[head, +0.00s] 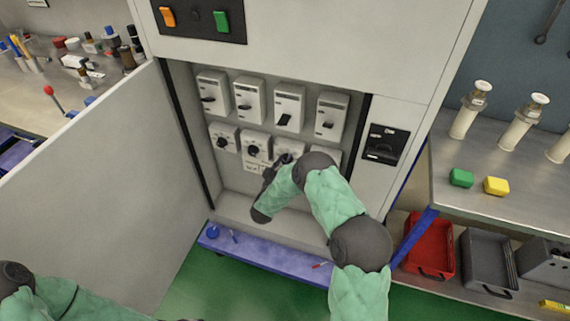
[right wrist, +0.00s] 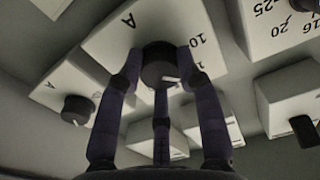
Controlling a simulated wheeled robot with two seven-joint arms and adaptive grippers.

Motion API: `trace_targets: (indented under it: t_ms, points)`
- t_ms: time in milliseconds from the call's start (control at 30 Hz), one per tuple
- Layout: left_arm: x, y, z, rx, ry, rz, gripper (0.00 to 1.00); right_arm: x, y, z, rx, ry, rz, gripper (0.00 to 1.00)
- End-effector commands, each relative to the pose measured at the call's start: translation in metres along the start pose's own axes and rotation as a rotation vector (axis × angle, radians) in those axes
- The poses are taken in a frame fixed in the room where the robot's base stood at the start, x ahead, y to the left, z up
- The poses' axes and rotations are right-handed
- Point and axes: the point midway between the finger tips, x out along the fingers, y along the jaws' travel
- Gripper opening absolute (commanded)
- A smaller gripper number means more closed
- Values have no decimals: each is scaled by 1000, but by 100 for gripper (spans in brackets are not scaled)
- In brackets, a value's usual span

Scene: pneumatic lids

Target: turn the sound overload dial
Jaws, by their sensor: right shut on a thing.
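The overload units form the lower row in the open cabinet, white boxes with round black dials. One dial (head: 222,142) is at the left and another dial (head: 254,151) is beside it; the ones further right are partly hidden by my right arm. My right gripper (right wrist: 160,62) has its three dark fingers closed around a black dial (right wrist: 158,72) on a white box marked A and 10. In the head view this gripper (head: 268,172) is at the lower row, mostly hidden by my arm. I cannot tell which dial is sound. My left gripper is out of view.
A row of switch units (head: 248,98) sits above the dials. The cabinet door (head: 95,190) stands open at the left. A black rotary switch (head: 386,145) is on the right panel. A workbench (head: 510,160) stands at the right with bins (head: 428,245) below.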

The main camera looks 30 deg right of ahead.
Motion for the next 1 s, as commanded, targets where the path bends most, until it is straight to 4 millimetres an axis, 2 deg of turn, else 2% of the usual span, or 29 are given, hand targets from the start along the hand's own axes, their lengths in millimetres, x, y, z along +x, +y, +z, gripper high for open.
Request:
trace_targets:
  t_ms: [467, 1000]
  points:
    - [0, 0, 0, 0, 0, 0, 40, -3, 0, 6, 72, -13, -3, 3]
    - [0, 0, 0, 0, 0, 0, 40, -4, -1, 8, 488, -19, -2, 3]
